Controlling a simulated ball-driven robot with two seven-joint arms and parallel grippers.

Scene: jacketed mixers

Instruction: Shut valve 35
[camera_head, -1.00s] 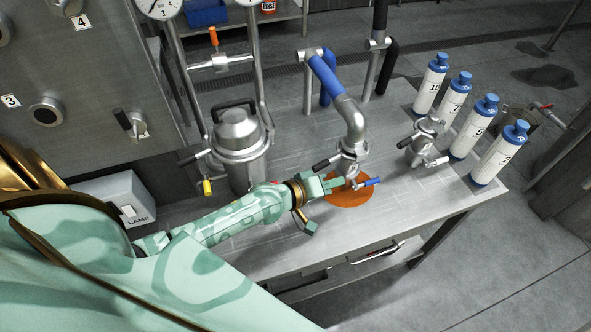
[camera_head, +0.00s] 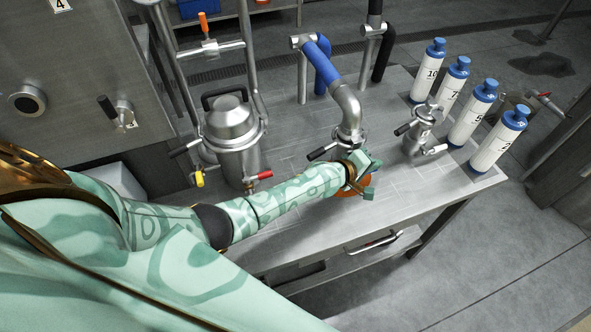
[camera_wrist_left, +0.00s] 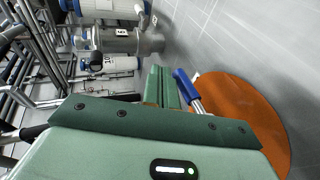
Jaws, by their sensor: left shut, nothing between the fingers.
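My left gripper (camera_head: 372,160) is shut and empty, beside the lower end of the blue-and-steel pipe (camera_head: 346,105). In the left wrist view its fingers (camera_wrist_left: 161,86) lie together, close beside a blue lever handle (camera_wrist_left: 184,86) on a metal stem. I cannot tell whether they touch it. In the head view the gripper hides this blue handle. A black-handled valve (camera_head: 322,152) sits on the same pipe. I cannot read the number 35 on any tag. My right gripper is not in view.
An orange disc (camera_wrist_left: 245,115) lies on the steel table (camera_head: 290,235) below the gripper. A jacketed vessel (camera_head: 232,130) with yellow (camera_head: 199,180) and red (camera_head: 259,176) handles stands left. A small valve fitting (camera_head: 421,132) and several numbered bottles (camera_head: 497,142) stand right.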

